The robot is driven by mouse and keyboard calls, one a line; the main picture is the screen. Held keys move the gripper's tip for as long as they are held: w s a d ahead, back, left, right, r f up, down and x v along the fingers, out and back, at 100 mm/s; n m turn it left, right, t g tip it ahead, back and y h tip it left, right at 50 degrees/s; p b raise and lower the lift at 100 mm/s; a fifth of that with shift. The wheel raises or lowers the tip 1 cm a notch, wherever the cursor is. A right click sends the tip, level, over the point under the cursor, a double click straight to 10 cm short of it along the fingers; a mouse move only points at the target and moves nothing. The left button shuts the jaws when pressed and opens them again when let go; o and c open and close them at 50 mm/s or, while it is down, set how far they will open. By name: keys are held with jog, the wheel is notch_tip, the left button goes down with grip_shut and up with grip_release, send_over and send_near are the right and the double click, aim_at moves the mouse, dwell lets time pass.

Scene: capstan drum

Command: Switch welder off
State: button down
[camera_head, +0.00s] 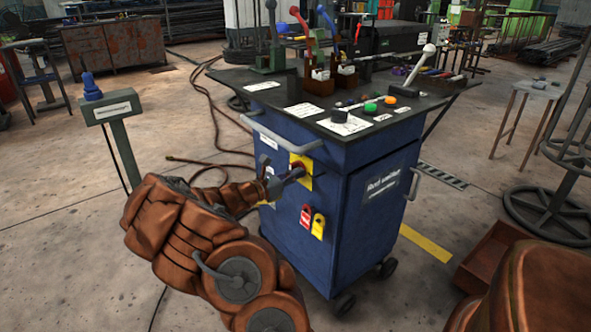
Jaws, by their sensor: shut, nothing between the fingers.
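The blue wheeled cabinet (345,245) stands in the middle, with a label plate (382,187) on its right face that seems to name a welder. On its left face is a yellow plate (307,181) with a red part that looks like a rotary switch (297,165). My gripper (294,175) is shut, with its fingertips at the yellow plate, just in front of or against the switch. My gripper partly hides the switch, so its position and any contact cannot be told. My copper-coloured arm reaches in from the lower left.
A red tag (305,216) and a yellow tag (319,226) hang below the plate. A grey handle rail (283,140) runs above it. The cabinet top (300,95) carries levers and coloured buttons. A post with a blue knob (92,88) stands left. Hoses lie on the floor behind.

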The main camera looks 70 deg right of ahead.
dwell(0.3)
jog(key=p+v, duration=0.3)
jog(key=v, duration=0.5)
dwell(0.3)
